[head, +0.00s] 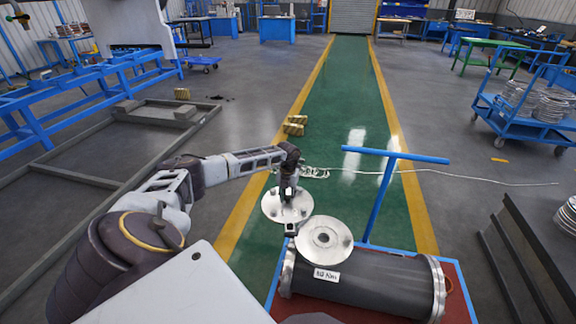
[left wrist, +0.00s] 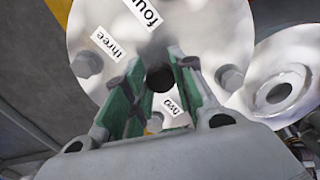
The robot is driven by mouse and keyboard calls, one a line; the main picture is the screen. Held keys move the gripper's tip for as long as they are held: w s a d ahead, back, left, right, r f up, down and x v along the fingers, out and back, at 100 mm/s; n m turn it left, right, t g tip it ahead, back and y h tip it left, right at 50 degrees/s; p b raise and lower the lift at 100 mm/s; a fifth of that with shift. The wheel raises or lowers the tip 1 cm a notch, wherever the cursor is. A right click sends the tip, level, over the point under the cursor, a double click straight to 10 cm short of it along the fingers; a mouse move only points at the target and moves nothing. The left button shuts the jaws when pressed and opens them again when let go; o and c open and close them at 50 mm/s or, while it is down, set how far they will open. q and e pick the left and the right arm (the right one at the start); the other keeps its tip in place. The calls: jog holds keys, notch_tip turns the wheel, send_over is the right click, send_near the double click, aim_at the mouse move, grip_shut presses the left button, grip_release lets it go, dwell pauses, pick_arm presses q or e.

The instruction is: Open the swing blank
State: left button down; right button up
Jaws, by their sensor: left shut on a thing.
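The swing blank (head: 272,209) is a round silver disc with bolts, swung out to the left of the flange in the head view. In the left wrist view, the blank (left wrist: 215,30) fills the upper middle, with labels reading "two", "three" and "four". The open flange (head: 323,240) on top of the dark grey shell (head: 365,286) shows its round bore; it also appears at the right in the left wrist view (left wrist: 301,95). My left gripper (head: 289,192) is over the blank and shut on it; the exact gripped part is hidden. My right gripper is out of view.
The shell lies on a red-topped cart (head: 457,292) with a blue T-shaped handle (head: 378,199) rising behind the flange. A grey floor frame (head: 80,180) lies left. A blue trolley (head: 525,108) stands right. The green walkway (head: 345,100) ahead is mostly clear.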

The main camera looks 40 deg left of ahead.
aim_at(288, 196)
pick_arm(q)
jog(key=c, duration=1.2)
grip_release()
jog(key=shift+o, duration=0.2)
notch_tip(288, 196, up, 12)
